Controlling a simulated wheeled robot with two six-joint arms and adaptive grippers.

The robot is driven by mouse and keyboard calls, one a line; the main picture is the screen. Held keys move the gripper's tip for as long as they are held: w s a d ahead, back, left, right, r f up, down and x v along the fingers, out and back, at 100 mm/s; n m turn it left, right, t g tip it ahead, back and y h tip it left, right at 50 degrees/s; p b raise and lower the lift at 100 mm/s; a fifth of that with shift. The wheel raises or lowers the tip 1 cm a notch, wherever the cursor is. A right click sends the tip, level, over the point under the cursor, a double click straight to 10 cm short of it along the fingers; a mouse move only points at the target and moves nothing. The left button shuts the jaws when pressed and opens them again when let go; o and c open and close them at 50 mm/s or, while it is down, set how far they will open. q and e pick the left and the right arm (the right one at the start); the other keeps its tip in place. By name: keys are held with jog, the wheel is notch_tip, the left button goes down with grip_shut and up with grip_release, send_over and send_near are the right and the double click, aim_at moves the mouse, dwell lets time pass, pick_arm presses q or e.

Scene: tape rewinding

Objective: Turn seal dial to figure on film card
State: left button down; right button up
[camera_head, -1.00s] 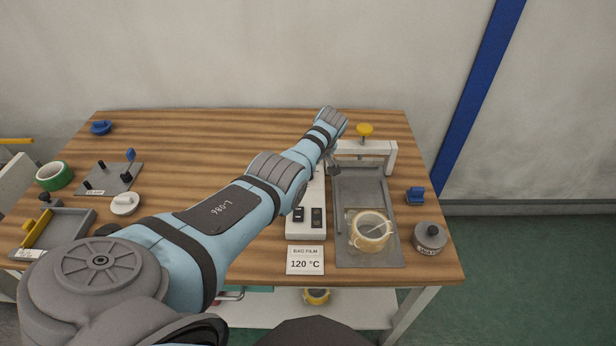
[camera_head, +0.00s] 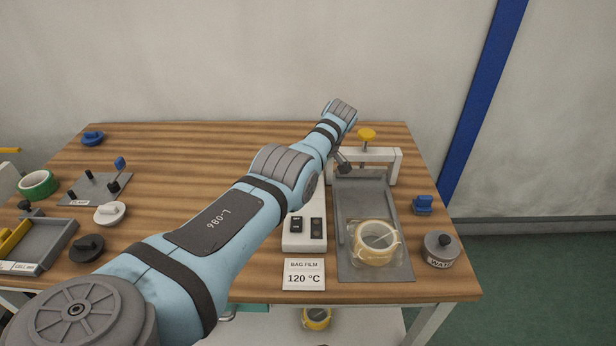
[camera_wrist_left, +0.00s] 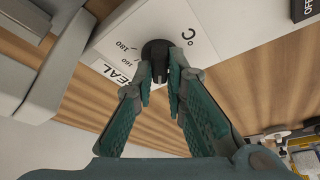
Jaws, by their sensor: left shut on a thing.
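The film card (camera_head: 304,274) stands at the table's front edge and reads "BAG FILM 120 °C". In the left wrist view my left gripper (camera_wrist_left: 160,75) is shut on the black seal dial (camera_wrist_left: 157,50), on the white panel (camera_wrist_left: 120,42) with "SEAL" and the marks 160 and 180 in view. The other marks and the dial's pointer are hidden or cannot be made out. My right gripper is not in view.
A grey tray (camera_head: 350,255) with a bagged tape roll (camera_head: 376,242) lies right of the sealer, under a white frame with a yellow knob (camera_head: 367,135). A dark grey pot (camera_head: 440,250) and blue clip (camera_head: 423,205) stand further right. Several fixtures occupy the left side.

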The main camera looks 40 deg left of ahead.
pick_arm(q)
jog(key=c, duration=1.6)
grip_release()
jog(key=shift+s+f, duration=0.2)
jog(key=shift+f, duration=0.05)
jog(key=shift+c, duration=0.2)
jog(key=shift+w+r, duration=0.1)
jog(key=shift+w, duration=0.1)
jog(key=v, duration=1.1)
jog(key=shift+r, duration=0.4)
